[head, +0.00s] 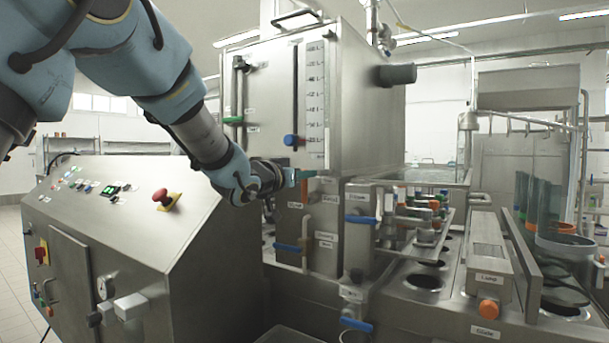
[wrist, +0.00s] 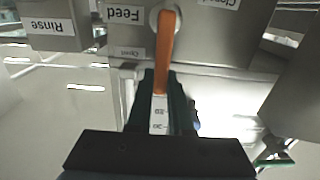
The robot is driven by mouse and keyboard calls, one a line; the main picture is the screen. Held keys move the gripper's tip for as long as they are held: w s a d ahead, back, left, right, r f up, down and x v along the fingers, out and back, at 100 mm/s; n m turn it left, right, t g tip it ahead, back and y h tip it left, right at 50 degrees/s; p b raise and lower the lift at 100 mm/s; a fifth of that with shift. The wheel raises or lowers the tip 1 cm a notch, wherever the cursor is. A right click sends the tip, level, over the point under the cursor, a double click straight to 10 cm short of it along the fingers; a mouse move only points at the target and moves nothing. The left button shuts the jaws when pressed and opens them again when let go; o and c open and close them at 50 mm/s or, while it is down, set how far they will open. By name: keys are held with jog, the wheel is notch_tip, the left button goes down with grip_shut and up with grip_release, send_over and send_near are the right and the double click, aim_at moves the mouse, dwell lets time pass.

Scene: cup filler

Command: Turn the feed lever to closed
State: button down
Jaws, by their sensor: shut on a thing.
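The feed lever is an orange handle (wrist: 166,50) on a round pivot beside the label "Feed" (wrist: 124,14). In the wrist view it runs down from the pivot to between my gripper's fingers (wrist: 161,88), which are shut on its end. A small label that seems to read "Open" (wrist: 130,52) lies left of the lever. A partly cut-off label, apparently "Closed" (wrist: 222,3), is at the top right. In the head view my gripper (head: 298,176) is at the front of the steel tank unit, with the orange lever (head: 304,192) at its fingertips.
A steel tank with a level scale (head: 314,95) and a blue knob (head: 292,140) rises just above my gripper. Blue-handled valves (head: 360,219) and pipes crowd the right. A control console (head: 130,215) with a red stop button (head: 162,196) stands below my arm.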

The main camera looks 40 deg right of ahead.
jog(key=shift+w, duration=0.15)
jog(key=w+f+n+p, duration=0.2)
jog(key=n, duration=0.3)
jog(key=w+a+f+n+p, duration=0.1)
jog(key=w+n+p, duration=0.1)
jog(key=n, duration=0.4)
jog(key=w+f+n+p, duration=0.2)
jog(key=n+p, duration=0.2)
jog(key=n, duration=0.1)
jog(key=shift+a+f+n, duration=0.3)
jog(key=shift+a, duration=0.05)
jog(key=shift+f+n, duration=0.45)
jog(key=shift+n, duration=0.25)
jog(key=c, duration=0.8)
grip_release()
jog(key=shift+a, duration=0.1)
